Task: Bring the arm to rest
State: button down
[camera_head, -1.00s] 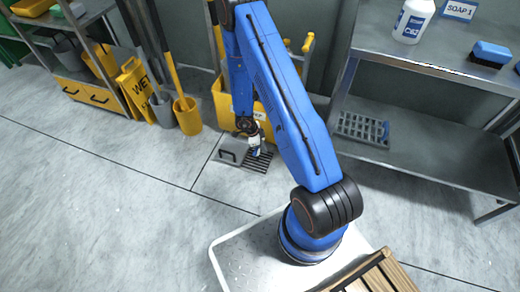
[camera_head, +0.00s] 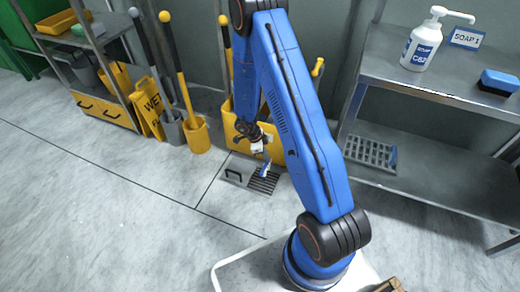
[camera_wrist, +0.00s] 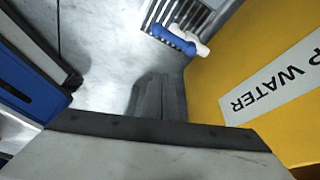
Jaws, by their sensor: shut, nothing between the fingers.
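My blue arm (camera_head: 297,120) rises from its base and folds over, with the forearm hanging down towards the floor. My gripper (camera_wrist: 160,97) shows in the wrist view as grey fingers together, with nothing seen between them. In the head view the arm's end hangs in front of the yellow mop bucket (camera_head: 236,130) and above the floor drain (camera_head: 264,184). The bucket also fills the right of the wrist view (camera_wrist: 225,75). A small blue and white object (camera_wrist: 174,39) shows by the drain grating, apart from the fingers; I cannot tell what it is.
A steel shelf unit (camera_head: 440,90) on the right holds a soap bottle (camera_head: 421,48) and a blue brush (camera_head: 499,82). The grey floor (camera_head: 90,200) at front left is clear.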

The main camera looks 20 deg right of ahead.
jog(key=shift+w+r, duration=0.1)
jog(key=shift+r, duration=0.05)
